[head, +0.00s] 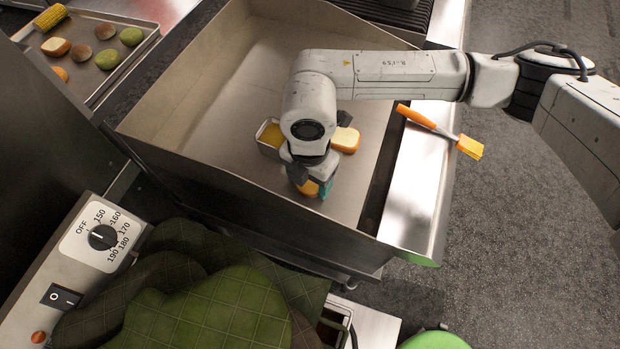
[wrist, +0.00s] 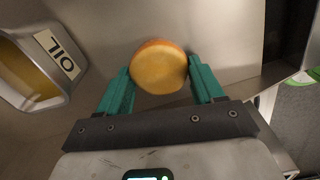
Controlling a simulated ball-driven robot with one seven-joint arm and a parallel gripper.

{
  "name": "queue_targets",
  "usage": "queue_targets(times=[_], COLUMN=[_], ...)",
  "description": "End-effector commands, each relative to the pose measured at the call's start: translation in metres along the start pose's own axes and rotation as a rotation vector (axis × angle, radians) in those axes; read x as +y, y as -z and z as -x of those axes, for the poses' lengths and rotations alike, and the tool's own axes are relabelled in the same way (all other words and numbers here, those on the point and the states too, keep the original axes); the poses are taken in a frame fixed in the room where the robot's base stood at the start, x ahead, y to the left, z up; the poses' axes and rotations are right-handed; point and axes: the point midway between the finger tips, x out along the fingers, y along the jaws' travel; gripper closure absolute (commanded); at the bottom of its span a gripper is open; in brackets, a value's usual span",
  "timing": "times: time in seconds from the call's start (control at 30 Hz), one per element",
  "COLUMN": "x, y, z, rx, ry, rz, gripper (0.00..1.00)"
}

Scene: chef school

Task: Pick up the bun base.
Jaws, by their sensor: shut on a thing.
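The bun base (wrist: 160,68) is a round, golden-orange piece with a paler flat face. In the wrist view it sits between the two green fingers of my gripper (wrist: 160,82), which are shut on it. In the head view my gripper (head: 310,186) points down into the steel tray, and part of the bun base (head: 309,188) shows beside the fingers. The rest is hidden by my gripper. I cannot tell whether the bun base still touches the tray floor.
A metal oil container (head: 269,136), labelled OIL in the wrist view (wrist: 48,62), stands close beside my gripper. Another bread piece (head: 346,139) lies just beyond. The tray's raised walls (head: 163,75) surround them. An orange brush (head: 440,130) lies on the right ledge.

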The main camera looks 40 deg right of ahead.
Motion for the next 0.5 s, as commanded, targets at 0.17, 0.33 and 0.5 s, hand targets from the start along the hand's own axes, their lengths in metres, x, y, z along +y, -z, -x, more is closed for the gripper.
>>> queue_targets(times=[0.17,0.33,0.5], x=[0.0,0.001,-0.012], y=[0.0,0.0,-0.007], z=[0.003,0.017,0.045], rx=[-0.001,-0.001,-0.003], ry=[0.0,-0.003,-0.003], rz=[0.0,0.002,-0.001], gripper=[0.62,0.62,0.62])
